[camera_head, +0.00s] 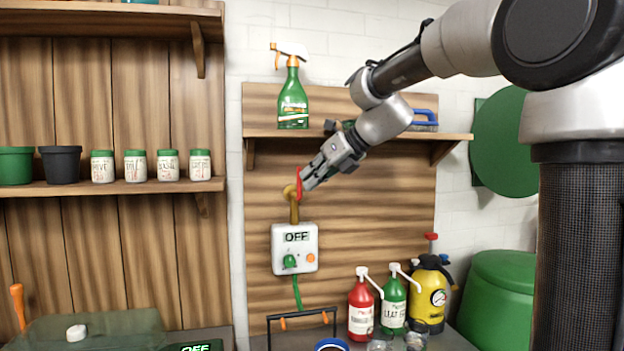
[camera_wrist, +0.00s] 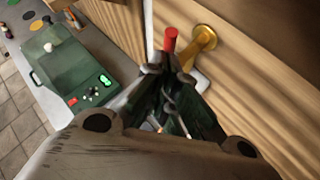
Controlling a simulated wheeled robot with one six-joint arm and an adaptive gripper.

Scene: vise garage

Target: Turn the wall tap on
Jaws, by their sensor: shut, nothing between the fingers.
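The brass wall tap (camera_head: 294,208) is mounted on the wooden panel above a white box marked OFF. Its red handle (camera_head: 299,184) stands at the tip of my gripper (camera_head: 306,184). In the wrist view the brass tap body (camera_wrist: 203,42) and the red handle (camera_wrist: 170,40) lie just beyond the fingertips of my gripper (camera_wrist: 160,66). The fingers are shut and empty. The fingertips are at or very near the handle; whether they touch it I cannot tell. Part of the handle is hidden behind the fingers in the head view.
The white OFF box (camera_head: 295,248) is below the tap. A shelf (camera_head: 290,133) with a green spray bottle (camera_head: 292,98) is above. Red (camera_head: 361,308) and green (camera_head: 393,303) pump bottles and a yellow sprayer (camera_head: 428,296) stand at lower right. A wire stand (camera_head: 300,316) is below.

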